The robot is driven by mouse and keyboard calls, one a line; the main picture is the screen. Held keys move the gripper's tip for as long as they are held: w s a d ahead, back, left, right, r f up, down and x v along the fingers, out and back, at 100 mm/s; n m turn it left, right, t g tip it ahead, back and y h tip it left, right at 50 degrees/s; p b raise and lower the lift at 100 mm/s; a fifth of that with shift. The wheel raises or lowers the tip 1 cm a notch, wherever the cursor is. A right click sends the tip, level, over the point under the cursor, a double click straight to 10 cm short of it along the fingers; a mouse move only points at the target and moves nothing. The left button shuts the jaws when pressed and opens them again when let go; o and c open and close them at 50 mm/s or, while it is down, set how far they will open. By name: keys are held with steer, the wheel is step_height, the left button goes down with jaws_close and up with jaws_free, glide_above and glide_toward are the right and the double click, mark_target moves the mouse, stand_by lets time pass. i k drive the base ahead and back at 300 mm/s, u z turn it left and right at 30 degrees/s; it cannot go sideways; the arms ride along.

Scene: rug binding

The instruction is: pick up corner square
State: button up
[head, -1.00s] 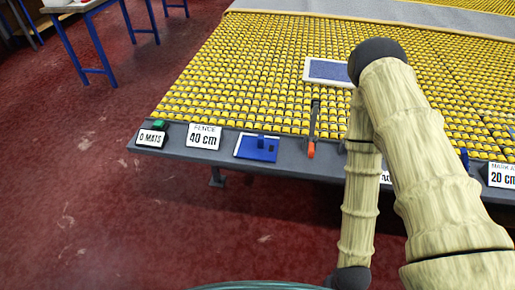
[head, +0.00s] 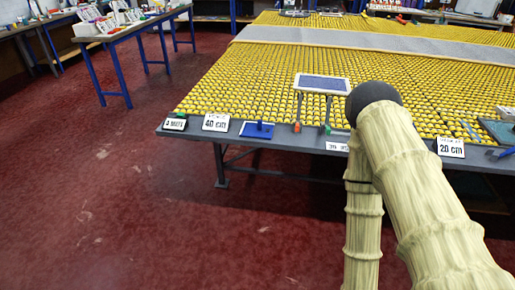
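I cannot tell for certain which thing is the corner square. A blue square plate (head: 250,134) with a small raised blue piece lies flat at the table's front edge, right of the 40 cm sign. A blue tool (head: 499,153) sits at the right edge, partly cut off. My arm fills the right side, but my gripper is out of view.
The roller table (head: 235,88) carries a white-framed blue mat (head: 322,84) and a grey strip. Signs stand along its front: 40 cm (head: 216,122) and 20 cm (head: 451,147). A blue-legged bench (head: 120,38) stands at the left. The red floor in front is clear.

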mark_target(259, 130)
steer(key=u, duration=0.9)
steer(key=i, duration=0.55)
steer(key=z, duration=0.1)
